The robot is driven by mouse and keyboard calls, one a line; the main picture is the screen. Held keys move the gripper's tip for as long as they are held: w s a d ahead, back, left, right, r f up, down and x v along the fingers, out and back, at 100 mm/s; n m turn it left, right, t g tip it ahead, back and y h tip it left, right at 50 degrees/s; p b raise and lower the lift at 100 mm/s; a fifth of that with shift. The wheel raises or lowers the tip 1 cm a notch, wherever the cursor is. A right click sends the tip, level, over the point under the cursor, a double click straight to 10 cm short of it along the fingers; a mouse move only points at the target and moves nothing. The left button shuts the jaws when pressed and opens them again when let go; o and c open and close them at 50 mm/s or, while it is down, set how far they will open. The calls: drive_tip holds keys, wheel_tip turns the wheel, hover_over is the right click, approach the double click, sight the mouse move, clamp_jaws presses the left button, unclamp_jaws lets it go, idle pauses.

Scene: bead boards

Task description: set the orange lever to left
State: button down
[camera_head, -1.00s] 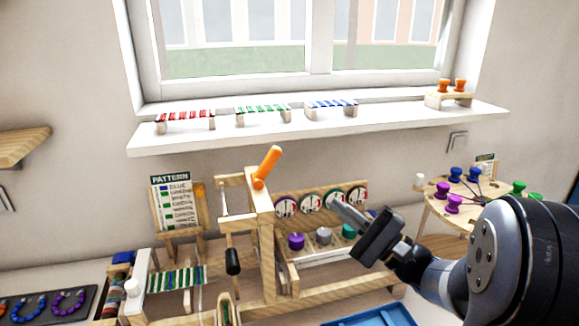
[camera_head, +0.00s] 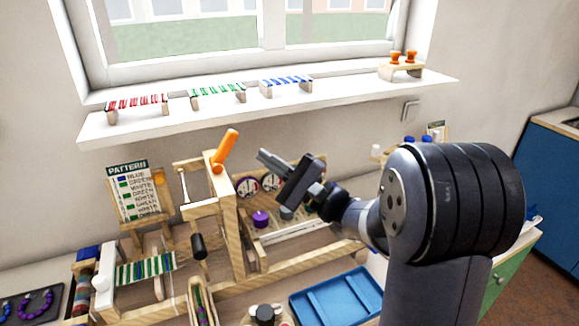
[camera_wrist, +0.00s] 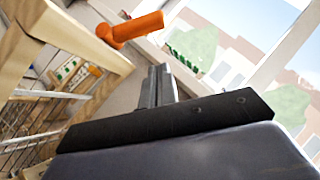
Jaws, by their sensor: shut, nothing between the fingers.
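The orange lever (camera_head: 226,150) is mounted at the top of a wooden post on the loom-like frame (camera_head: 226,187). Its handle tilts up and to the right in the head view. In the wrist view the orange lever (camera_wrist: 137,27) shows at the top, beyond and left of the fingertips. My gripper (camera_head: 267,158) is shut and empty, to the right of the lever and apart from it, with its fingers pointing left toward it. The closed fingers also show in the wrist view (camera_wrist: 157,86).
A white windowsill shelf (camera_head: 270,103) with small bead racks runs behind the frame. Dials and colored knobs (camera_head: 260,218) sit right of the post. A pattern board (camera_head: 137,193) stands to the left. A blue tray (camera_head: 337,299) lies in front. Open air separates fingers and lever.

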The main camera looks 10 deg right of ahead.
sight(231, 137)
drive_tip(key=a+r, duration=0.1)
drive_tip(key=a+r+p, duration=0.1)
drive_tip(key=a, duration=0.2)
drive_tip(key=shift+s+r+p, duration=0.2)
drive_tip(key=shift+r+p, duration=0.1)
drive_tip(key=shift+r, duration=0.1)
